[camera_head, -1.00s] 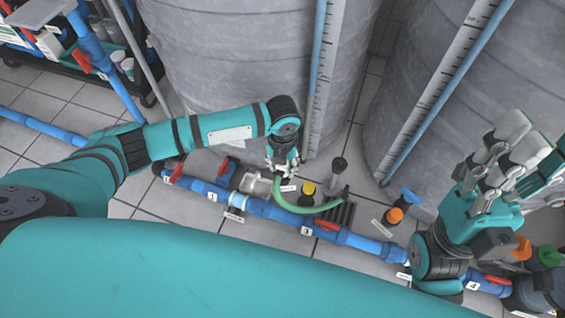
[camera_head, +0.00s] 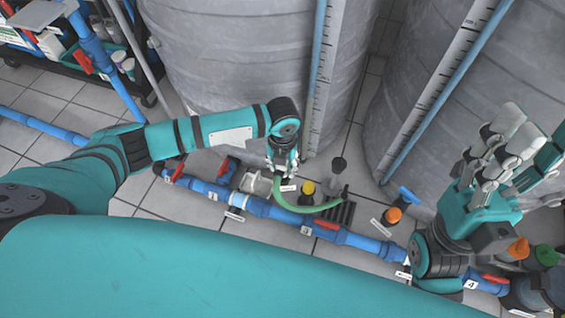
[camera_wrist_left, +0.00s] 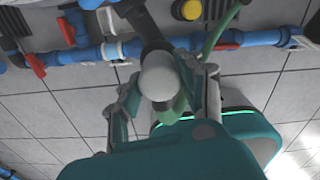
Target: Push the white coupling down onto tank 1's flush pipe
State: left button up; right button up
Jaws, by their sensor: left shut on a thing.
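My left gripper (camera_head: 283,166) points down in front of the left tank (camera_head: 235,75). In the left wrist view its fingers are closed around the white coupling (camera_wrist_left: 158,78), a rounded pale piece with green at its near end. A dark pipe (camera_wrist_left: 146,28) lies in line with the coupling on its far side; I cannot tell how far the coupling sits on it. In the head view the gripper mostly hides the coupling. A green hose (camera_head: 308,209) curves right from beneath the gripper. My right gripper (camera_head: 520,138) is raised at the right, open and empty.
A blue pipe line (camera_head: 272,211) with red valve handles (camera_head: 326,225) crosses the tiled floor. A second tank (camera_head: 425,60) stands at right.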

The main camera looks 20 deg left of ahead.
pick_arm(q)
jog(key=shift+f, duration=0.4)
dwell(0.3)
jog(key=o, duration=1.2)
jog(key=shift+c, duration=0.2)
notch_tip(320, 180, up, 12)
